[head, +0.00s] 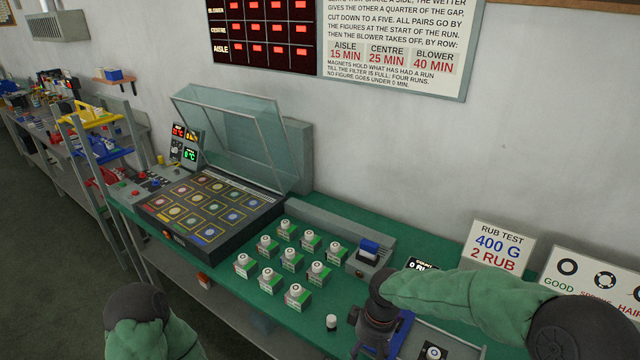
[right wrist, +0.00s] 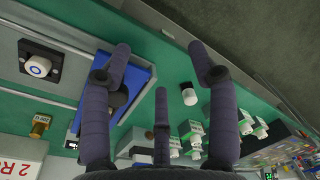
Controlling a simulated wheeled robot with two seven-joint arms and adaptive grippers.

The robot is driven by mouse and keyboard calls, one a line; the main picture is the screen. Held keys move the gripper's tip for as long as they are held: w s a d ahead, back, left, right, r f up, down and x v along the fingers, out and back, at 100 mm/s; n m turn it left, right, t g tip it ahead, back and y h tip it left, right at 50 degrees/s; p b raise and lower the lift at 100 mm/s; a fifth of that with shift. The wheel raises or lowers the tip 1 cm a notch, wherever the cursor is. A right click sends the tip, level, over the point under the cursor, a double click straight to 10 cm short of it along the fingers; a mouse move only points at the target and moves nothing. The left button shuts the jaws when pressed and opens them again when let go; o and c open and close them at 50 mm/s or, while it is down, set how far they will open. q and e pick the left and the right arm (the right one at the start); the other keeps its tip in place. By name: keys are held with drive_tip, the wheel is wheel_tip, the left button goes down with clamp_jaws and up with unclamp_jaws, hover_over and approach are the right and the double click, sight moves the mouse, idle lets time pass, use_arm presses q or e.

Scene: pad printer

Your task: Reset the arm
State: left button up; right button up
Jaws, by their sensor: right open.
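My right gripper (head: 372,330) hangs over the bench at the near right, beside a blue plate (head: 403,328). In the right wrist view its fingers (right wrist: 158,62) are spread. The blue plate (right wrist: 138,76) lies beyond them, with a dark rounded part (right wrist: 117,99) on it, partly behind the left finger. I see nothing clearly held. I cannot tell whether a finger touches the dark part. A tester arm is not clearly visible; my gripper and sleeve cover much of that spot. My left arm shows only at the bottom left, with its gripper out of view.
A small white-topped cylinder (head: 331,322) stands left of my right gripper. Several white-capped pieces on green-and-white blocks (head: 291,260) stand farther left. A blue-topped block (head: 369,247) and a small display (head: 422,264) stand behind. A rub test sign (head: 497,247) is at the back right.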

drive_tip(key=s+f+m+y, duration=0.1)
drive_tip(key=s+f+m, duration=0.3)
drive_tip(key=s+f, duration=0.4)
drive_tip(key=s+a+f+m+y, duration=0.1)
drive_tip(key=s+f+m, duration=0.3)
drive_tip(key=f, duration=1.3)
drive_tip(key=s, duration=0.4)
drive_tip(key=shift+f+m+t+y, duration=0.2)
drive_tip(key=shift+m+t+y, duration=0.1)
drive_tip(key=shift+y, duration=0.1)
